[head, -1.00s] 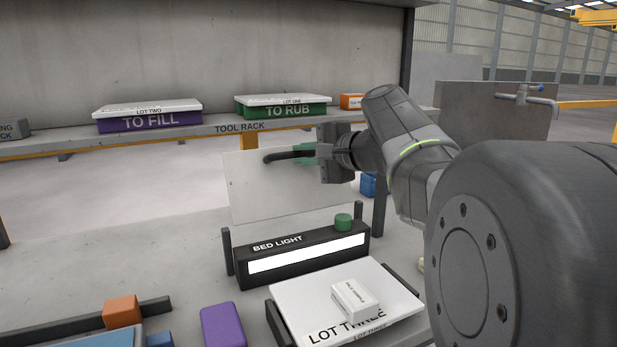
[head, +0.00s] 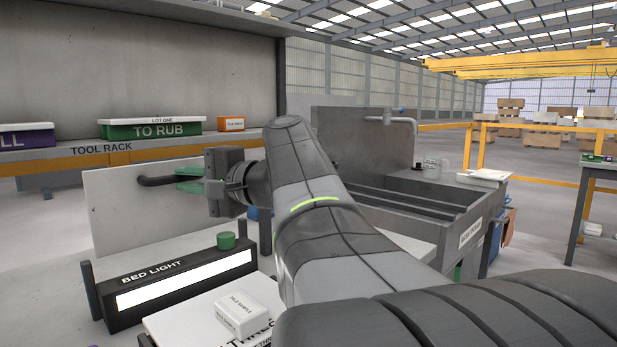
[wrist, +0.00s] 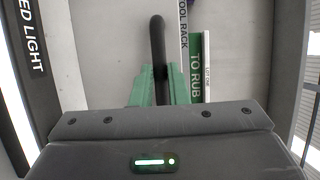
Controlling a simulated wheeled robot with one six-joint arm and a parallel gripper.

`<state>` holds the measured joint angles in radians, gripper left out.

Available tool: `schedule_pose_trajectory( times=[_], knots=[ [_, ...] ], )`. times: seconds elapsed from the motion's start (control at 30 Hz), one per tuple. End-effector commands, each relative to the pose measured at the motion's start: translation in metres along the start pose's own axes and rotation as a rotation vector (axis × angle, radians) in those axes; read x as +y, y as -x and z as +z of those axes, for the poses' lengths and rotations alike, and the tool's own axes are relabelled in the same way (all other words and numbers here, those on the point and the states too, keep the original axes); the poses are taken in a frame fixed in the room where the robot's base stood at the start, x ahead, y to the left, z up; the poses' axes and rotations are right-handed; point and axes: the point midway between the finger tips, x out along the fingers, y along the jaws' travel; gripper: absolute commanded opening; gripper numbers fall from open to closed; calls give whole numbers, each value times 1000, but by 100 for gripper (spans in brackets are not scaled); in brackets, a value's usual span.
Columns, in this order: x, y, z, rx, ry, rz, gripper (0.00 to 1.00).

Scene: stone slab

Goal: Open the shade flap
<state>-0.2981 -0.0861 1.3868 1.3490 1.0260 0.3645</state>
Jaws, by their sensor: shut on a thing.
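The shade flap (head: 115,215) is a pale grey panel standing nearly upright behind the bed light (head: 175,284), whose white strip is uncovered. A black handle (head: 155,181) sticks out from the flap's face. My gripper (head: 188,180), with green fingers, is shut on this handle. In the wrist view the black handle (wrist: 157,40) runs between the green fingers (wrist: 153,88), with the grey flap (wrist: 100,45) behind.
A green knob (head: 226,241) sits on the bed light. A white sample block (head: 241,315) lies in front on a white lid. The tool rack (head: 80,158) bears a green lidded box (head: 152,129) behind. A grey sink trough (head: 400,208) stands to the right.

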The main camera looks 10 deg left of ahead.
Motion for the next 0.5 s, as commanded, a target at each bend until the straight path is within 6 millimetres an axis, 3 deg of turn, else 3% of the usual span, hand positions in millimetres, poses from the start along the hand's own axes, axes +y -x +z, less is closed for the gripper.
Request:
schedule_pose_trajectory(
  times=[0.03,0.37,0.4,0.5],
  knots=[
    [12,0,-1,-4,-10,21,0],
    [14,0,-1,-6,-11,23,0],
    [14,0,-1,-6,-11,23,18],
    [13,0,-1,-6,-11,22,36]
  ],
)
